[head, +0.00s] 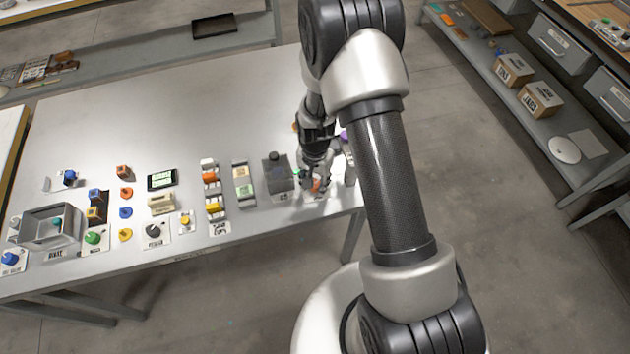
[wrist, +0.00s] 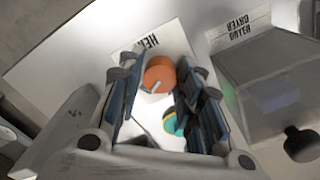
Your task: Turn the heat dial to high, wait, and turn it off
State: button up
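The heat dial (wrist: 159,76) is an orange round knob with a pale pointer line, on a white plate (wrist: 150,38) whose label is partly readable as "HE". In the wrist view my gripper (wrist: 158,85) is open, with its blue-padded fingers on either side of the dial. The right finger is very near the dial; I cannot tell whether it touches. In the head view my gripper (head: 317,180) is at the table's right end, over the dial (head: 316,185), which is mostly hidden. The pointer's setting cannot be read.
A grey box labelled as a dryer (wrist: 268,85) stands close to the right of my gripper in the wrist view. A teal and yellow round thing (wrist: 172,123) lies near the fingers. Several knobs and blocks fill the table (head: 110,115) to the left in the head view.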

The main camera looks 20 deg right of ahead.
jog(key=c, duration=0.6)
jog(key=shift+n, duration=0.3)
jog(key=n, duration=0.5)
jog(key=shift+b, duration=0.3)
jog(key=n, duration=0.6)
dwell(0.4)
jog(key=o, duration=1.1)
jog(key=shift+c, duration=0.2)
